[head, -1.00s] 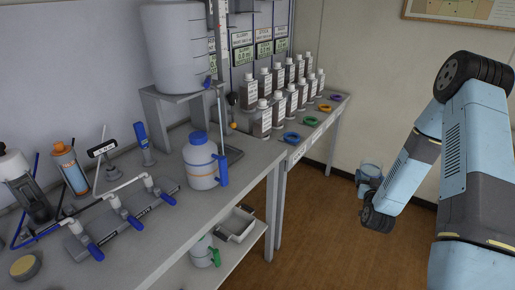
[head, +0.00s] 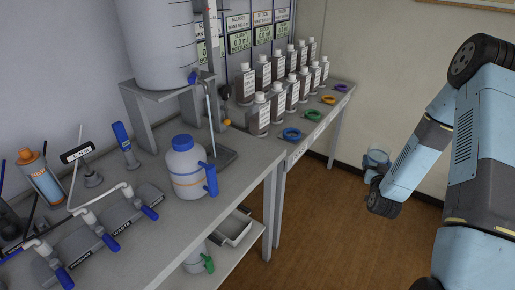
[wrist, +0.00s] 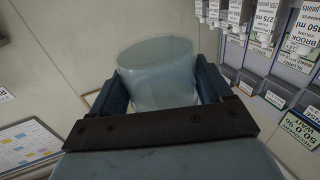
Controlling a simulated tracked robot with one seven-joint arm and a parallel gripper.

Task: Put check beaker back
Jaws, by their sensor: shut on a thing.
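A clear, bluish beaker (wrist: 155,60) fills the middle of the wrist view, between the two dark blue fingers of my gripper (wrist: 160,84). My gripper is shut on it. In the head view my gripper (head: 376,162) hangs over the brown floor to the right of the bench, apart from it, with the beaker at its end small and partly hidden. On the bench's far right end lie a blue ring (head: 291,134), a green ring (head: 311,115), an orange ring (head: 328,100) and a purple ring (head: 341,88), all empty.
Several labelled bottles (head: 259,114) stand in rows behind the rings. A white jug with a blue lid (head: 187,167) and a large tank on a stand (head: 155,45) are nearer. Piping with blue valves (head: 97,222) lies at left. A tray (head: 234,229) sits on the lower shelf. Floor right of the bench is clear.

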